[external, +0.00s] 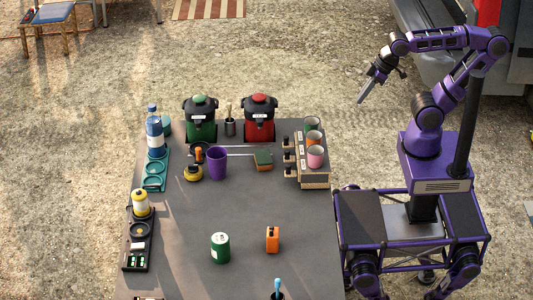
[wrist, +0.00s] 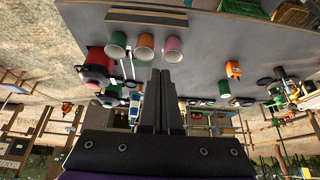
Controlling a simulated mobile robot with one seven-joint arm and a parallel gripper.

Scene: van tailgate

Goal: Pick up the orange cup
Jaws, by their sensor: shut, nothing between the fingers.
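The orange cup (external: 314,136) stands in a row on a wooden cup stand (external: 314,184) at the right side of the table. A green cup (external: 312,124) is behind it and a pink cup (external: 316,157) in front. In the wrist view the orange cup (wrist: 146,46) is between the green cup (wrist: 118,44) and the pink cup (wrist: 173,48). My gripper (external: 362,96) is shut and empty, raised in the air beyond the table's right edge, up and to the right of the cups. It touches nothing. In the wrist view its fingers (wrist: 162,74) point toward the table.
Green (external: 201,119) and red (external: 260,118) dispensers stand at the table's back. A purple cup (external: 217,164), a green canister (external: 220,247) and an orange box (external: 272,239) stand on the table (external: 180,235). The table's centre is mostly clear.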

